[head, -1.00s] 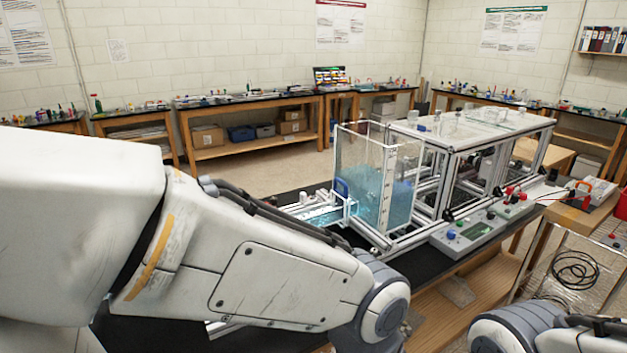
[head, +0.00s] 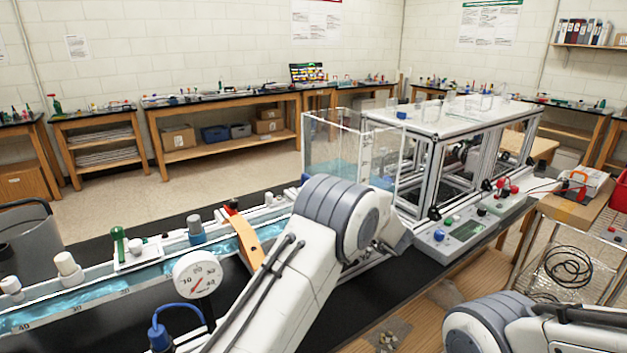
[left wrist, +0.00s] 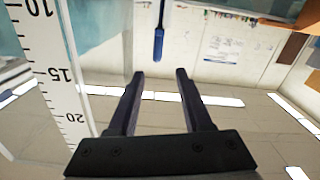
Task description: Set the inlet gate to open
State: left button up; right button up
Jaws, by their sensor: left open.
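In the left wrist view my left gripper (left wrist: 159,74) is open and empty. A blue handle (left wrist: 158,44) on a thin rod shows just beyond the fingertips, between their lines, and apart from them. I cannot tell for sure that it is the inlet gate's handle. The clear tank (head: 328,143) with blue water stands behind my left forearm in the head view. My forearm hides the tank's lower front and the end of the flume. The left gripper itself is hidden there. My right gripper is not in view; only part of its arm shows.
A water-filled flume (head: 110,288) with fittings and a round dial gauge (head: 197,274) runs along the black bench at left. A grey control panel (head: 470,232) stands right of my left arm. A scale strip (left wrist: 57,75) is close at the left in the wrist view.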

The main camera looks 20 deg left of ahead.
pick_arm(q)
jog(key=p+x, duration=0.1)
jog(key=x, duration=0.4)
jog(key=p+x, duration=0.2)
jog(key=x, duration=0.3)
jog(key=shift+w+a, duration=0.1)
jog(key=shift+w, duration=0.4)
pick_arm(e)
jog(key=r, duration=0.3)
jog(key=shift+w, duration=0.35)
pick_arm(q)
grip_shut()
jog(key=shift+r, duration=0.1)
